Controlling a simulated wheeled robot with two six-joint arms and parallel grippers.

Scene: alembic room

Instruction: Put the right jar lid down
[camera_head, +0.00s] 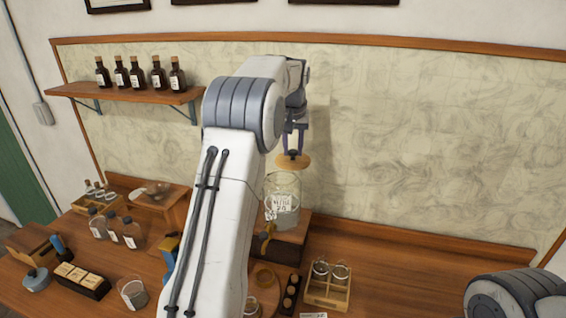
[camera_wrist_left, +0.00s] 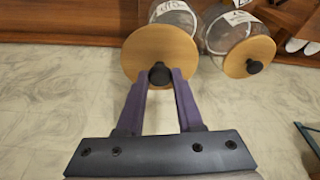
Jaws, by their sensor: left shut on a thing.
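In the head view my left gripper (camera_head: 295,142) holds a round wooden jar lid (camera_head: 293,161) above a clear glass jar (camera_head: 282,203) with a white label. The jar stands on a wooden block, and its top shows no lid. In the left wrist view my left gripper (camera_wrist_left: 159,76) is shut on the dark knob of this wooden lid (camera_wrist_left: 150,50). A glass jar shows behind that lid. Beside it is a second jar (camera_wrist_left: 228,30) with its own wooden lid (camera_wrist_left: 249,58) on. My right gripper is out of view.
A wooden tray with small jars (camera_head: 328,287) stands on the table in front of the block. Several bottles (camera_head: 115,228) and a glass beaker (camera_head: 133,292) stand at the left. A wall shelf (camera_head: 130,93) holds several brown bottles. My left arm hides the table's middle.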

